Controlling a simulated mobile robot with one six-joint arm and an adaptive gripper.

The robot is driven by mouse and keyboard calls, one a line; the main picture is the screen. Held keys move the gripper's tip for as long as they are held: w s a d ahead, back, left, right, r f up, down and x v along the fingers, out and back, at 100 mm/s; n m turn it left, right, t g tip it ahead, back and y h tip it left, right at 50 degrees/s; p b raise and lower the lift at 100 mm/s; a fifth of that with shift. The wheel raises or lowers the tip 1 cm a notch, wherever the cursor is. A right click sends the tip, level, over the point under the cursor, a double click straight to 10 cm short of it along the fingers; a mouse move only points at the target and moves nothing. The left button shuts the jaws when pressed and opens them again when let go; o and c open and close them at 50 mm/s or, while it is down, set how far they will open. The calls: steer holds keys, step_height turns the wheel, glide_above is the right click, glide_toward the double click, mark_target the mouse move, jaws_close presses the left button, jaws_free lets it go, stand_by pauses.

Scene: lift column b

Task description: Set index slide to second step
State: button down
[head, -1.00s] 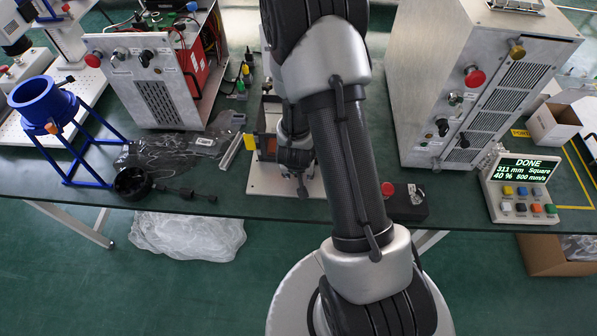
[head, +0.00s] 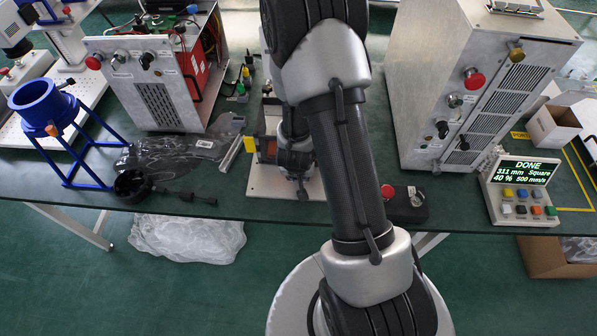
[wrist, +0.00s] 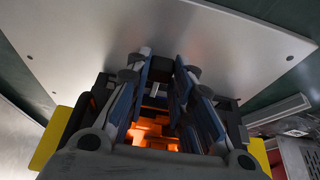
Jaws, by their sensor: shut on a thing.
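The index slide device stands on a white base plate (head: 262,188) at the front middle of the table, with yellow blocks (head: 250,143) at its side. My gripper (head: 300,172) is down over this device, partly hidden by my own arm. In the wrist view, my gripper's two blue-padded fingers (wrist: 163,88) reach in between the yellow end blocks (wrist: 50,138), over an orange part (wrist: 152,130) lit inside. The fingers are shut on a part of the index slide; the gripped part is mostly hidden. The step markings cannot be read.
A grey cabinet with knobs (head: 420,90) and a display box reading DONE (head: 520,190) are on the right. A small box with a red button (head: 405,203) is near the front edge. A dark funnel-like part (head: 135,186) and plastic bag (head: 175,153) lie left.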

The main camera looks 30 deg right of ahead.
steer(key=shift+w+a+r+p, duration=0.2)
steer(key=shift+w+a+p, duration=0.5)
steer(key=shift+a+p, duration=0.3)
steer(key=shift+w+a+f, duration=0.15)
steer(key=shift+a, duration=0.05)
steer(key=shift+d, duration=0.1)
steer(key=c, duration=1.4)
jaws_free()
steer(key=v, duration=1.2)
